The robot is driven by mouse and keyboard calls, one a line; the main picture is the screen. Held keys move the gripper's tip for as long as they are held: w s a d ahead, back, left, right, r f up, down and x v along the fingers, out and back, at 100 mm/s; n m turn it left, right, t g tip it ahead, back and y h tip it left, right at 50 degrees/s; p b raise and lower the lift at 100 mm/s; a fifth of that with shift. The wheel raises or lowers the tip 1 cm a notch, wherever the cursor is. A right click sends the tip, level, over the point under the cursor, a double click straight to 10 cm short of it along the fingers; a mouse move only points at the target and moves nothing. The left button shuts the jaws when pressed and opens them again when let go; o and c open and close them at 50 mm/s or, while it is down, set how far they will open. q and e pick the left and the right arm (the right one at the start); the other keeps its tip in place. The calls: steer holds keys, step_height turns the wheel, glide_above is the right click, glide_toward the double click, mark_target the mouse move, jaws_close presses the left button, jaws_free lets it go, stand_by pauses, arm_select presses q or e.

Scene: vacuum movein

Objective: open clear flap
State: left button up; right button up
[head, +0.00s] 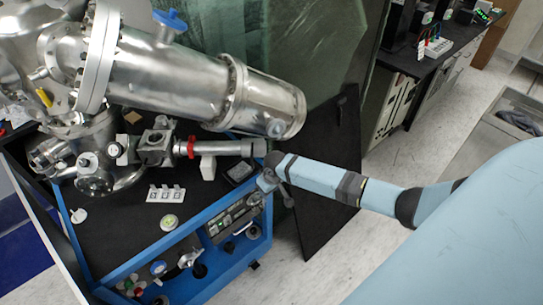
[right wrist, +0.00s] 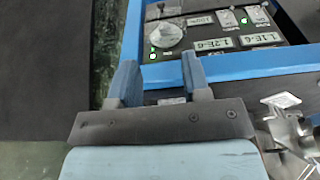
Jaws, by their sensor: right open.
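My right gripper (head: 272,178) reaches in from the right, at the front right corner of the blue-framed bench. In the right wrist view its two blue-grey fingers (right wrist: 160,78) are apart with nothing between them. They point at the edge of the blue frame (right wrist: 250,65). I cannot single out a clear flap for certain. A small metal cube-shaped chamber (head: 155,147) with an opening on top sits on the bench, joined to a horizontal tube (head: 225,147). A greenish, glass-like sheet (head: 315,45) stands behind the bench. My left gripper is in neither view.
A large steel vessel (head: 170,80) overhangs the bench. A control panel (head: 235,217) with a dial (right wrist: 168,35) and green readouts lies close to my right gripper. A dark panel (head: 325,185) stands right of the bench. A white slotted block (head: 166,194) rests on the black top.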

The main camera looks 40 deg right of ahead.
step_height(320, 180, up, 6)
steer(key=s, duration=0.1)
stand_by(0.6)
